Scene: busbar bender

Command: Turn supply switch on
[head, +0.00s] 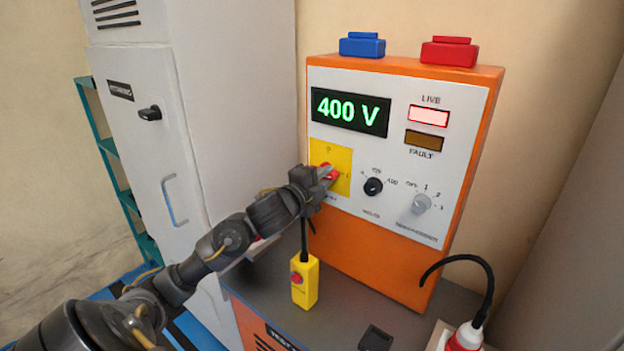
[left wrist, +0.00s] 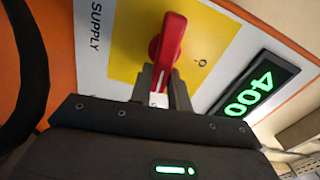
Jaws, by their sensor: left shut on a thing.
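The red supply switch (head: 328,171) sits on a yellow plate (head: 331,155) on the front of the orange and white supply box (head: 400,150). My left gripper (head: 325,174) is at the switch and partly covers it. In the left wrist view the red handle (left wrist: 172,42) stands between the two fingers of my left gripper (left wrist: 163,88), which are shut on it. The word SUPPLY shows beside the yellow plate. The display (head: 349,111) reads 400 V in green. The LIVE lamp (head: 429,116) is lit pale; the FAULT lamp (head: 424,141) is dark amber. My right gripper is out of view.
A black knob (head: 373,187) and a grey knob (head: 421,204) sit right of the switch. A yellow pendant with a red button (head: 304,281) hangs below. A black cable (head: 466,258) is at right. A grey cabinet (head: 180,110) stands at left.

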